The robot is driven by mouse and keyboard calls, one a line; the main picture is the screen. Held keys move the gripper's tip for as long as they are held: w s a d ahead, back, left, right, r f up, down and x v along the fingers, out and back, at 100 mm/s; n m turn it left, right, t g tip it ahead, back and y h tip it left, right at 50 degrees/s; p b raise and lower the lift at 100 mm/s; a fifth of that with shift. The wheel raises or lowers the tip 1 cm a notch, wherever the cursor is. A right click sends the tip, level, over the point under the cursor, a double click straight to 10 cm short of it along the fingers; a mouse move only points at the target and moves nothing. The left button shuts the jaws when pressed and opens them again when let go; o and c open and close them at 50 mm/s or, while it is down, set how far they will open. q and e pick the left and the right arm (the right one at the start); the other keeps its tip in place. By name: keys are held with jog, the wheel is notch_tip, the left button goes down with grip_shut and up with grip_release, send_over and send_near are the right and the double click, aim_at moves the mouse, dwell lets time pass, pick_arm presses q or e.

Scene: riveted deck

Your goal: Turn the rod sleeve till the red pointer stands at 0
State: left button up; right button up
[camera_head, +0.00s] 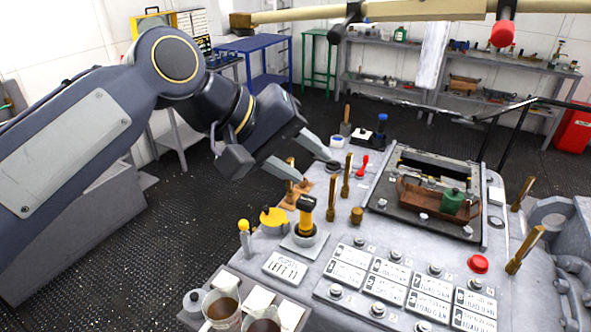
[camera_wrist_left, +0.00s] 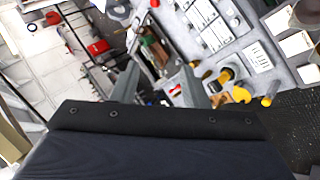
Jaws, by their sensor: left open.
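A small red pointer-like piece (camera_head: 361,166) stands on the grey console (camera_head: 330,255), just right of upright brass rods (camera_head: 347,175). I cannot tell which rod part is the sleeve, and no scale or 0 mark is readable. My left gripper (camera_head: 316,168) is open and empty, its fingers reaching over the console's back left, near the brass rods and left of the red piece. In the left wrist view, a red piece (camera_wrist_left: 175,89) shows between the open fingers (camera_wrist_left: 158,66). My right gripper is not in view.
A recessed tray (camera_head: 430,200) lies to the right, with a red button (camera_head: 478,263) nearer. A beige beam (camera_head: 420,10) crosses overhead. Open floor lies left.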

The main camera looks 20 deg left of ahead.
pick_arm(q)
jog(key=shift+s+a+f, duration=0.15)
jog(key=shift+a+f, duration=0.05)
jog(key=shift+f, duration=0.2)
jog(key=shift+s+a+f, duration=0.15)
jog(key=shift+f, duration=0.2)
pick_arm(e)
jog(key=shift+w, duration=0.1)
